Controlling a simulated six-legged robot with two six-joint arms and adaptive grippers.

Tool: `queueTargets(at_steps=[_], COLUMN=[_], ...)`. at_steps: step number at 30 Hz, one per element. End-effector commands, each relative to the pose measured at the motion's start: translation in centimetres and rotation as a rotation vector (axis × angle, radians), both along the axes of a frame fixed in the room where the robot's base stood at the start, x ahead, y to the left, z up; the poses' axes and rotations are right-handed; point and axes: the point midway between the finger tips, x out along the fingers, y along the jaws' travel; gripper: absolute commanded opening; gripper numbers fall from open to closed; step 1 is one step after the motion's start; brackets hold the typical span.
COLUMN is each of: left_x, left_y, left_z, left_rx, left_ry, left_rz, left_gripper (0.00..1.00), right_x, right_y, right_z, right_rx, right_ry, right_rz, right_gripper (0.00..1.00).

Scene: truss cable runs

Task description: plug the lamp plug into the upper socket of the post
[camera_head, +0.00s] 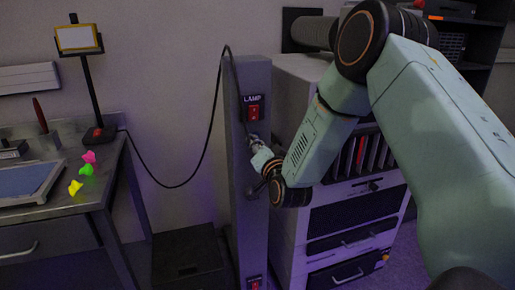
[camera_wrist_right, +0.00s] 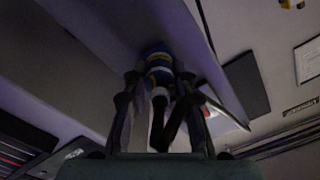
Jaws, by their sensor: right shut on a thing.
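The grey post (camera_head: 251,222) stands upright in the middle of the head view. A LAMP label and a red switch (camera_head: 253,113) are near its top. My right gripper (camera_head: 258,150) is at the post's front face, just below this switch. In the wrist view my right gripper (camera_wrist_right: 157,85) is shut on the lamp plug (camera_wrist_right: 158,64), a blue and white body with a black cord below it. The plug's far end is close to the post's surface; I cannot tell whether it is in the socket. The upper socket is hidden. My left gripper is out of view.
The lamp (camera_head: 79,39) stands on the workbench (camera_head: 85,196) at left, and its black cable (camera_head: 206,150) loops to the post's top. A second red switch (camera_head: 255,283) is low on the post. A cabinet (camera_head: 352,221) stands close on the right.

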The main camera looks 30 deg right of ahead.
Motion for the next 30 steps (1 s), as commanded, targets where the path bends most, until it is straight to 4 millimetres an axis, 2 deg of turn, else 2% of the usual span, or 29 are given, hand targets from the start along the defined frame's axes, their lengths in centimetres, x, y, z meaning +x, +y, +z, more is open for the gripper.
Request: queueTargets(at_steps=[1,10,11,18,20,30], left_x=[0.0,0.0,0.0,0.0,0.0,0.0], left_y=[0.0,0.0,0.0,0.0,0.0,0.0], left_z=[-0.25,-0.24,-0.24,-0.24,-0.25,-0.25], left_rx=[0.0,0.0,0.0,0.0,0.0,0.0], left_ry=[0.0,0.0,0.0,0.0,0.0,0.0], left_rz=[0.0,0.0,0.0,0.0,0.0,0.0], left_gripper=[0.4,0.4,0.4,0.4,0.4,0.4], right_x=[0.31,0.32,0.32,0.24,0.21,0.11], right_y=[-0.1,-0.09,-0.09,-0.04,-0.03,-0.03], right_z=[0.6,0.68,0.68,0.42,0.34,0.13], right_rx=[0.014,0.036,0.036,0.037,0.037,0.038], right_ry=[-0.022,-0.026,-0.026,-0.019,-0.018,-0.012], right_rz=[0.0,0.0,0.0,0.001,0.001,0.0], right_gripper=[0.0,0.0,0.27,0.47,0.52,0.53])
